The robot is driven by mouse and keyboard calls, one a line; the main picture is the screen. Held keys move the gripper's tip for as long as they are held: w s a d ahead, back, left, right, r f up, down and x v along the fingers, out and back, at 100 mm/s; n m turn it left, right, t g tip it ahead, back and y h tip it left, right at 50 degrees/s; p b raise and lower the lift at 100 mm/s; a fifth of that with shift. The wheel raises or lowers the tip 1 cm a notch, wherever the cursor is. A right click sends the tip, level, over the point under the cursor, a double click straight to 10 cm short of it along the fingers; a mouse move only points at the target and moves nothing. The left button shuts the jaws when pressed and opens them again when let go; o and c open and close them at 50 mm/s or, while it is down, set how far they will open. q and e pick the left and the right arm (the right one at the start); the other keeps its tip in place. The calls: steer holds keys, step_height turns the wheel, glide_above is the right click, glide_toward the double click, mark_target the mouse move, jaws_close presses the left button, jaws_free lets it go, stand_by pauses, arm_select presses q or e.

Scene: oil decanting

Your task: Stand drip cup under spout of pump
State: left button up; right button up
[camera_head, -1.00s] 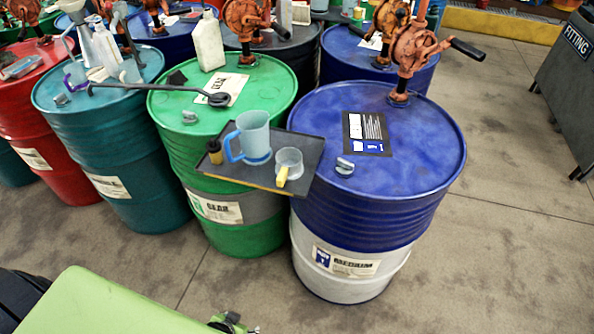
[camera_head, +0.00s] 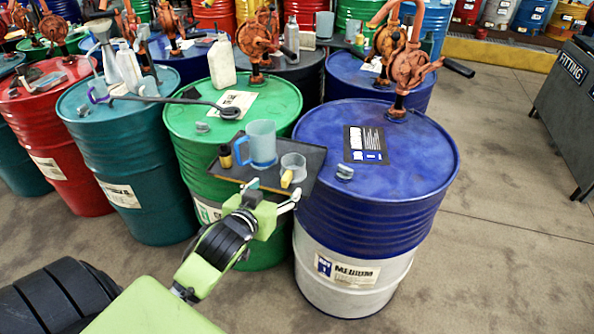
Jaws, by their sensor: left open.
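A small clear cup with a yellow handle (camera_head: 293,168), which looks like the drip cup, stands on a dark tray (camera_head: 220,173) between the green and blue drums. A blue translucent jug (camera_head: 259,141) stands beside it on the left. My left gripper (camera_head: 272,190) is open and empty at the tray's front edge, with its fingers spread just in front of the cup. My right gripper is out of view.
A grey bung (camera_head: 345,172) and a label card (camera_head: 365,144) lie on the blue drum. A long-handled tool (camera_head: 170,99) lies across the teal and green drums.

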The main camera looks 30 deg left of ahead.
mark_target(284, 180)
arm_select(q)
steer(key=x, duration=0.6)
steer(key=shift+w, duration=0.1)
steer(key=shift+p+x, duration=0.5)
steer(key=shift+x, duration=0.3)
steer(key=x, duration=0.4)
steer(key=shift+a+f+p, duration=0.1)
steer(key=shift+f+p, duration=0.25)
steer(key=c, duration=1.6)
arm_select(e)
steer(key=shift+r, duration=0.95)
arm_select(q)
steer(key=shift+r, duration=0.15)
